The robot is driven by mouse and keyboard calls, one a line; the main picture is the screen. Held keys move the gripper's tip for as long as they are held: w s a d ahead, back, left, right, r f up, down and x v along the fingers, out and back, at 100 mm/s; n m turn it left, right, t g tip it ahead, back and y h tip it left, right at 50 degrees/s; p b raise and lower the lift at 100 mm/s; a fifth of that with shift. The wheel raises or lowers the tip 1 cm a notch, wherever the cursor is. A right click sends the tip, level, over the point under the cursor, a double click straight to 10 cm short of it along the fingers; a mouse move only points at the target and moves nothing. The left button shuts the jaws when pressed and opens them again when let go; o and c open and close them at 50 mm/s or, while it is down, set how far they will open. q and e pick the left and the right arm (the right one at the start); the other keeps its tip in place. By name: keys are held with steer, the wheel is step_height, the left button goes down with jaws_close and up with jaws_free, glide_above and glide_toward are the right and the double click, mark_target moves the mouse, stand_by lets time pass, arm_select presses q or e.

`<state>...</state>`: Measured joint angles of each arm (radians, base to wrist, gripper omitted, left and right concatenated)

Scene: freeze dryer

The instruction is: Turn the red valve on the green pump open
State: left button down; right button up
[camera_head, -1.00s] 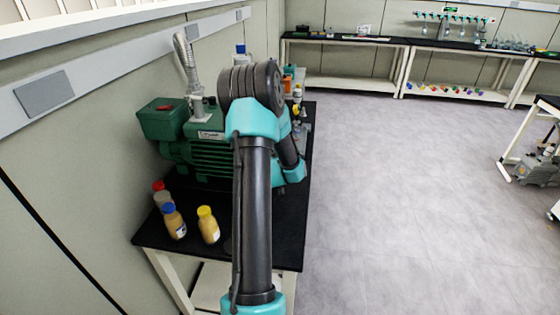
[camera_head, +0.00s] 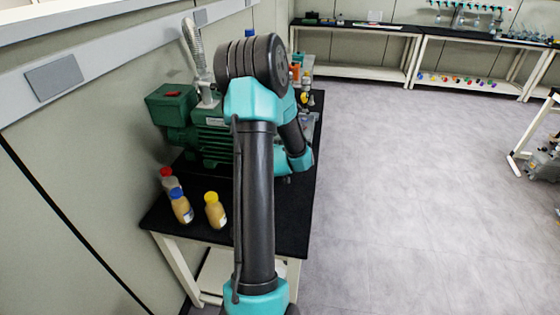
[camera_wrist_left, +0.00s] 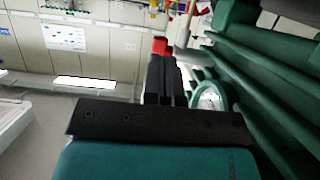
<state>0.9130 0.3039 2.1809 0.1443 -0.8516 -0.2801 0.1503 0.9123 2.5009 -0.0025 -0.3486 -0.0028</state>
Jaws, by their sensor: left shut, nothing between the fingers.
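The green pump (camera_head: 172,109) stands on the black-topped table at the left in the head view, partly covered by my left arm. A small red part (camera_head: 172,94) lies on top of its box; I cannot tell whether it is a valve. In the left wrist view, my left gripper (camera_wrist_left: 160,62) is shut and empty beside the pump's green ribbed body (camera_wrist_left: 265,85). A red piece (camera_wrist_left: 160,45), possibly the red valve, shows just beyond the fingertips; I cannot tell whether they touch. In the head view the left gripper is hidden behind the arm. My right gripper is not in view.
Several bottles stand on the table's near end, including a yellow-capped one (camera_head: 214,211) and a blue-capped one (camera_head: 181,207). A grey ribbed hose (camera_head: 195,47) rises beside the wall. Lab benches (camera_head: 355,27) line the back.

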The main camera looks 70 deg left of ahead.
arm_select(q)
steer(key=f+v, duration=0.2)
steer(key=v, duration=0.8)
steer(key=shift+s+d, duration=0.25)
steer(key=shift+d, duration=0.15)
